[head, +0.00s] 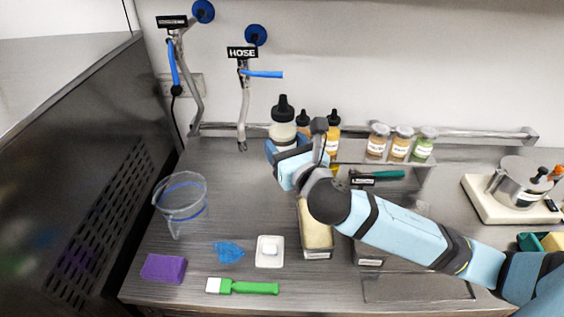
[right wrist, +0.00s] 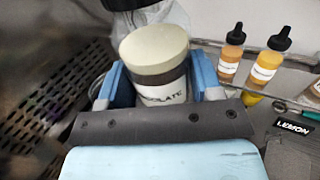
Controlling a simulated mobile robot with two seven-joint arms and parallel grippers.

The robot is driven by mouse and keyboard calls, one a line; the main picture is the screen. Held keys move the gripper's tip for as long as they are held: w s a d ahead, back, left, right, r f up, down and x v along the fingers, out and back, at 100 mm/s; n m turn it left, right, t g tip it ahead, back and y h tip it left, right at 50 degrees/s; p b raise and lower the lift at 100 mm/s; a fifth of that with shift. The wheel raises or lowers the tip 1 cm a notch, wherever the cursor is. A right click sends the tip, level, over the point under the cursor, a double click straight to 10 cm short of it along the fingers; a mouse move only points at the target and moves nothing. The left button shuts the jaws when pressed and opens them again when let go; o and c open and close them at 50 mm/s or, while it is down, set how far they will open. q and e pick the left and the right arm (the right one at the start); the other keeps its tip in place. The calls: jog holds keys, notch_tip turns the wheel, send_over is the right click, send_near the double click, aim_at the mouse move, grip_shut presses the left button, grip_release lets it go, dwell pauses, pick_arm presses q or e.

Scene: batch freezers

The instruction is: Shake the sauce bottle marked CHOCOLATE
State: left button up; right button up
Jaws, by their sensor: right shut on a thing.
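In the right wrist view the bottle (right wrist: 160,95) carries a label of which "COLATE" shows. My right gripper (head: 284,150) is shut on it, with a blue finger on each side in the right wrist view (right wrist: 160,78). Its lower part is hidden behind the gripper in the head view. I cannot tell whether its base touches the counter. My left gripper is not in view.
Two orange sauce bottles (head: 333,132) stand just right of the held bottle. Several labelled jars (head: 402,142) stand farther right. A clear jug (head: 181,203), purple sponge (head: 164,268), and green brush (head: 250,287) lie at the left front.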

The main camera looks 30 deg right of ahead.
notch_tip(320, 180, down, 7)
notch_tip(320, 180, up, 8)
jog(key=shift+s+r, duration=0.1)
notch_tip(320, 180, down, 8)
jog(key=shift+r, duration=0.2)
